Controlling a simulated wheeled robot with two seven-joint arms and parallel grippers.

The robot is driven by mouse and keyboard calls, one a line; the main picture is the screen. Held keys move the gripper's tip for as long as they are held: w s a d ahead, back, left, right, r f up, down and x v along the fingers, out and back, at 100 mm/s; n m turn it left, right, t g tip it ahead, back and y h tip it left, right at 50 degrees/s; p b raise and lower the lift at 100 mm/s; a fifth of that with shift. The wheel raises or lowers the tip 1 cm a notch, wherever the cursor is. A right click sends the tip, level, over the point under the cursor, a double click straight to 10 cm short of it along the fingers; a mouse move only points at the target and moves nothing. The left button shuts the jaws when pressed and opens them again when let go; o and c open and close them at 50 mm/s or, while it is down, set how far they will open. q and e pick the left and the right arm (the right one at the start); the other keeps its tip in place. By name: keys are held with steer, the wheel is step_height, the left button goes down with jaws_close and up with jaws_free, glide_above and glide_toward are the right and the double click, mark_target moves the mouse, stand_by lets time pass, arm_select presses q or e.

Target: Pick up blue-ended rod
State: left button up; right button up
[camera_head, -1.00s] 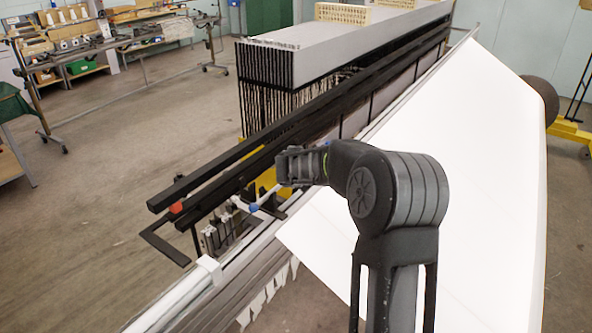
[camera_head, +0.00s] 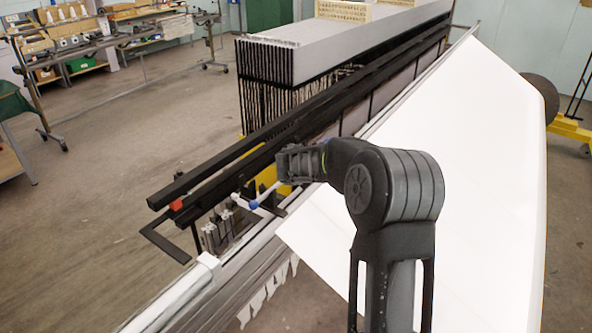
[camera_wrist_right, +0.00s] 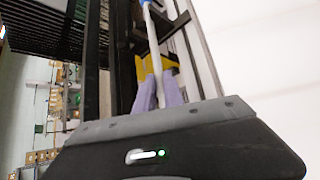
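The blue-ended rod is a thin pale rod with a blue end (camera_head: 254,204), beside the black beams at the near end of the loom in the head view. My right gripper (camera_head: 281,182) reaches to the rod from the upper right. In the right wrist view, the rod (camera_wrist_right: 153,40) runs down from its blue end (camera_wrist_right: 144,3) to between the two purple fingertips (camera_wrist_right: 159,92). The fingers are close on both sides of it and look shut on it. The rod's far part is hidden by the gripper. My left gripper is not in view.
Long black beams (camera_head: 225,165) lie just left of the gripper. A silver rail (camera_head: 205,275) runs below the rod, with small metal parts (camera_head: 217,235) next to it. A large white sheet (camera_head: 480,180) slopes away at the right. The floor at the left is open.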

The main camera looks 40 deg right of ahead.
jaws_close()
stand_by(0.8)
steer(key=shift+r, duration=0.1)
step_height(320, 180, up, 10)
steer(key=p, duration=0.2)
steer(key=shift+p, duration=0.3)
stand_by(0.7)
